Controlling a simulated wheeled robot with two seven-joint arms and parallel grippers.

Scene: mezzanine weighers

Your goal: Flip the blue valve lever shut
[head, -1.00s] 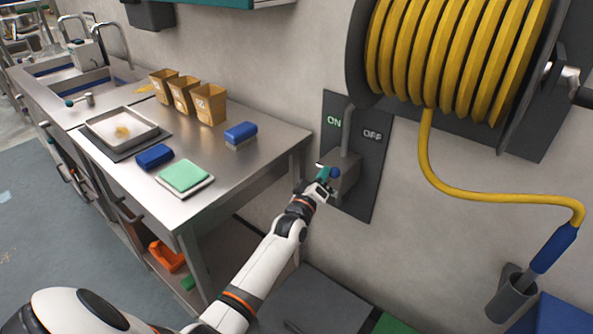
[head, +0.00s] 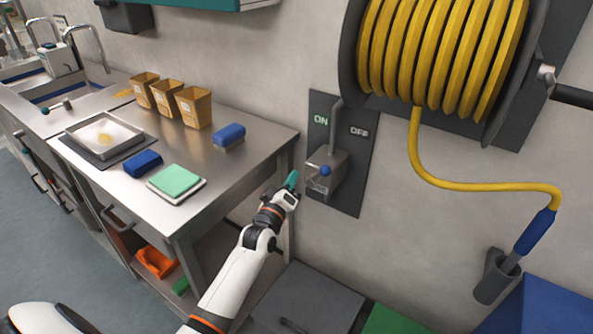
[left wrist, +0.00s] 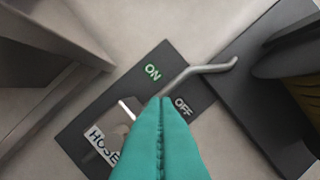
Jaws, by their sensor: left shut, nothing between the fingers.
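The valve box (head: 328,178) is grey and fixed to a dark wall panel (head: 349,196) marked ON at left and OFF at right. I cannot clearly tell which word the lever points to. My left gripper (head: 291,180), with teal fingers, is shut and empty, just left of the box and apart from the knob. In the left wrist view its shut fingers (left wrist: 161,135) cover part of the panel (left wrist: 92,128) and a HOSE label; the blue knob is not visible there.
A yellow hose reel (head: 440,50) hangs above right, its hose ending in a blue nozzle (head: 535,231) in a holder. A steel table (head: 235,167) with boxes, a tray and sponges stands left. Grey and green bin lids (head: 310,300) lie below.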

